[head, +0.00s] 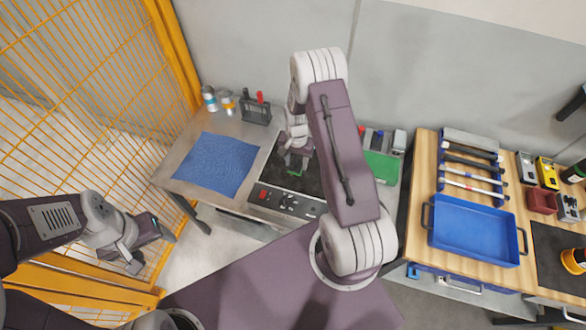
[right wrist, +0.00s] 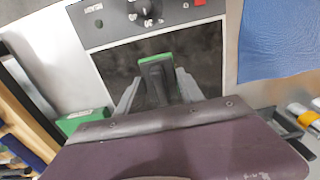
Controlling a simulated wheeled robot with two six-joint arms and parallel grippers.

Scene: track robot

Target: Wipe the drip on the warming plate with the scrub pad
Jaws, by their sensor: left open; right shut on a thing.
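The warming plate (head: 272,179) is a dark square surface with a knobbed control panel on its front edge. It also fills the middle of the right wrist view (right wrist: 112,66). My right gripper (head: 295,162) is over the plate, pointing down, and is shut on the scrub pad (right wrist: 155,60). The pad is dark with a green face; its green edge also shows in the head view (head: 294,173). I cannot tell whether the pad touches the plate. I see no drip; the pad and gripper hide part of the surface. My left gripper (head: 153,249) is open and empty, away from the bench.
A blue cloth (head: 217,163) lies left of the plate. Cans (head: 228,103) and a dark rack (head: 256,110) stand behind. A green item (head: 381,166) lies to the right. A wooden bench with a blue tray (head: 474,231) is further right. Orange fencing (head: 80,90) is at left.

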